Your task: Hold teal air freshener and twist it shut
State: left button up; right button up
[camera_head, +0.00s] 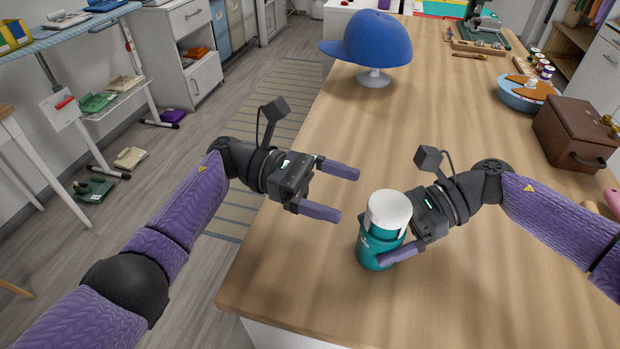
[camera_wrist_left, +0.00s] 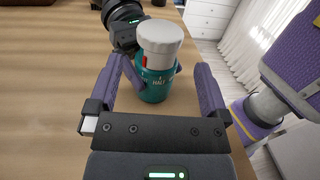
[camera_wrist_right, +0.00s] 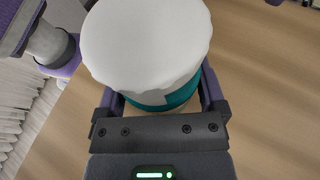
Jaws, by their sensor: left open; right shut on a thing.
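The teal air freshener (camera_head: 368,254) stands upright near the front edge of the wooden table, with a white cap (camera_head: 389,209) on its top. My right gripper (camera_head: 392,250) is shut on its teal body from the right. In the right wrist view the white cap (camera_wrist_right: 147,45) fills the space ahead of the fingers. My left gripper (camera_head: 340,192) is open and empty, to the left of the air freshener and apart from it. The left wrist view shows the teal body (camera_wrist_left: 155,88) ahead, between and beyond my open fingers, with a little red under the cap.
A blue cap (camera_head: 372,42) sits on a stand further back on the table (camera_head: 310,270). A brown box (camera_head: 577,133) and a blue bowl (camera_head: 527,95) stand at the right. The table around the air freshener is clear. Its left edge runs below my left gripper.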

pick_arm(q)
jog(key=v, duration=0.4)
jog(key=shift+w+a, duration=0.1)
jog(key=shift+a, duration=0.2)
pick_arm(e)
jog(key=o, duration=1.1)
